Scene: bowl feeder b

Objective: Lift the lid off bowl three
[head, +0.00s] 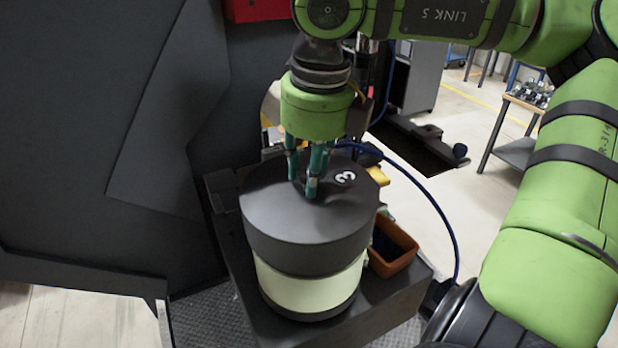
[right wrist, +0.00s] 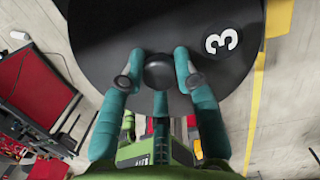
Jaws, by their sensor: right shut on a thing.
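Bowl three (head: 308,286) is a cream drum with a dark base. Its dark grey round lid (head: 308,235), marked with a white 3, is over it and overhangs its wall. I cannot tell whether there is a gap between the lid and the rim. My right gripper (head: 307,188) points down at the middle of the lid, its green fingers shut on the lid's knob. In the right wrist view the fingers (right wrist: 158,80) stand around the round dark knob (right wrist: 160,70), with the 3 to the right. My left gripper is not in view.
The bowl stands on a dark block (head: 385,313). An orange-brown bin (head: 393,248) is close at its right, with a blue cable (head: 440,212) curving past. A tall dark panel (head: 90,130) fills the left. Open floor lies beyond at the right, with a workbench (head: 520,120).

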